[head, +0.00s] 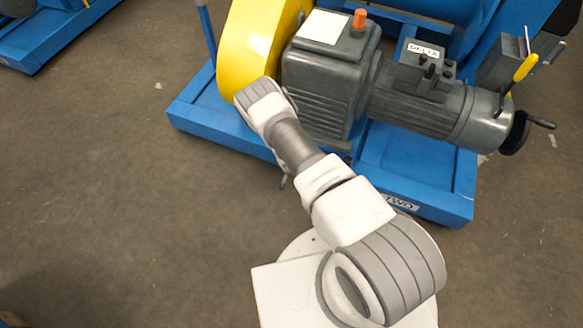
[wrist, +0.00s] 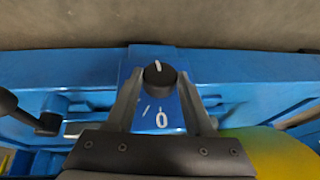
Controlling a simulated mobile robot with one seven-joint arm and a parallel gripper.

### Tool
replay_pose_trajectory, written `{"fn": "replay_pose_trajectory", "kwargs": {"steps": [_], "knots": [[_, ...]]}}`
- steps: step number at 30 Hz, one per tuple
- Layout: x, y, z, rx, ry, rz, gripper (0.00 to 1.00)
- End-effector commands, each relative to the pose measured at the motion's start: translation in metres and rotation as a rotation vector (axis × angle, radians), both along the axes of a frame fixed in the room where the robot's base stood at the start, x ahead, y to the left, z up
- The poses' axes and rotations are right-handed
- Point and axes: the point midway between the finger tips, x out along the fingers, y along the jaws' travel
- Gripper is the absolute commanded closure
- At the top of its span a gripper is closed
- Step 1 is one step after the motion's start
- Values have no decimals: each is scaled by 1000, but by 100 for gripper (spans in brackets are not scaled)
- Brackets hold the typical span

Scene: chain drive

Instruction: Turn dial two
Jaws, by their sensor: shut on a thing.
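A round black dial (wrist: 159,75) with a white pointer line shows in the wrist view. It is mounted on a blue panel with the white marks "I" and "0" (wrist: 161,120) below it in the picture. The pointer line is toward the top of the picture, away from both marks. My gripper (wrist: 159,77) has one finger on each side of the dial and is shut on it. In the head view the dial and my fingers are hidden behind my arm, which reaches to the machine's front.
The machine has a grey motor (head: 325,75), a yellow guard (head: 250,45) and a blue base (head: 430,185) labelled "TWO". A box labelled "DELTA" (head: 423,50), a yellow-handled lever (head: 525,68) and a black handwheel (head: 515,133) are at the right. Bare floor (head: 100,190) lies left.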

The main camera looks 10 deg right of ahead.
Motion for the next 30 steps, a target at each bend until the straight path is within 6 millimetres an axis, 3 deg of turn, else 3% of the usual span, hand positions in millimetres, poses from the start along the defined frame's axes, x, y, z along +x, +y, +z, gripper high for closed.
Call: {"fn": "replay_pose_trajectory", "kwargs": {"steps": [1,5,30], "knots": [[0,0,0,0,0,0,80],[0,0,0,0,0,0,100],[4,4,-2,-305,220,3,100]]}}
